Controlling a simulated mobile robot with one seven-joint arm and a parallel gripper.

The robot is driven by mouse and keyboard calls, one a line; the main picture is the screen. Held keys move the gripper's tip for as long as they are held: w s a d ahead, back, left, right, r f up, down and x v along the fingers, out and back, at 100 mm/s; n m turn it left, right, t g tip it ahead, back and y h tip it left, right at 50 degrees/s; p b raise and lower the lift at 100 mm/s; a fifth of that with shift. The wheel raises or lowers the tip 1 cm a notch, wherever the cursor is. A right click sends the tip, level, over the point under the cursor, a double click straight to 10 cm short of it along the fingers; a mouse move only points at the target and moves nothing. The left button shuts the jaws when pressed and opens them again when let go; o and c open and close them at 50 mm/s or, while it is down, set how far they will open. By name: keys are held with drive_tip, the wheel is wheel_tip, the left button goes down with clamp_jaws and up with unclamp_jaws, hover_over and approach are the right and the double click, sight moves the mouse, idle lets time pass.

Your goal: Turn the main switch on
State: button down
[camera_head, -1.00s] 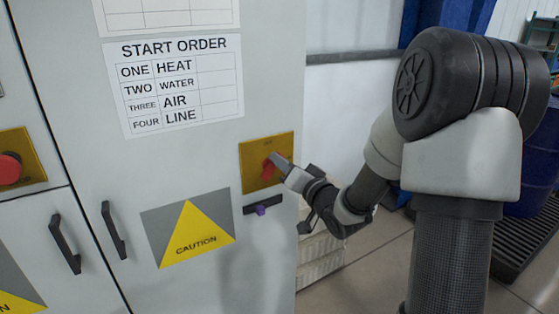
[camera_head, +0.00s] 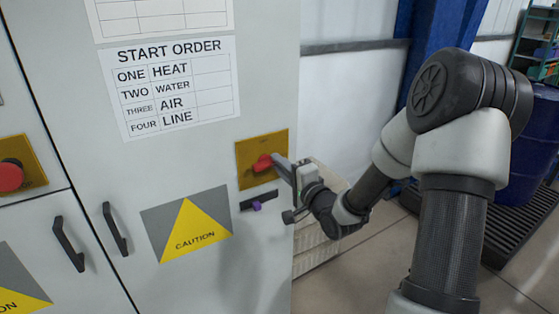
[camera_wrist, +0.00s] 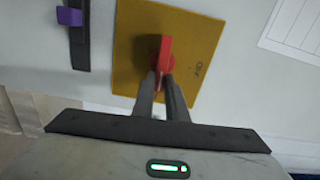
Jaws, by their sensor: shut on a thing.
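The main switch is a red handle (camera_head: 262,162) on a yellow plate (camera_head: 245,178) on the grey cabinet front. In the wrist view the red handle (camera_wrist: 166,52) stands out from the plate (camera_wrist: 130,55), with a small dark label to its right that is too small to read surely. My gripper (camera_head: 275,161) reaches in from the right in the head view. Its two fingers (camera_wrist: 163,85) are closed around the near end of the handle. In the head view the handle lies roughly sideways, and the fingers hide part of it.
A dark slot with a purple tab (camera_head: 256,206) sits just below the plate. A red button (camera_head: 10,177) and black door handles (camera_head: 115,229) are at left. A START ORDER sheet (camera_head: 215,90) hangs above. A pale crate-like box (camera_head: 312,248) stands beside the cabinet.

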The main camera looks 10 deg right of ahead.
drive_tip(key=shift+m, duration=0.5)
drive_tip(key=c, duration=1.8)
unclamp_jaws()
drive_tip(key=shift+o, duration=0.2)
drive_tip(key=shift+f, duration=0.1)
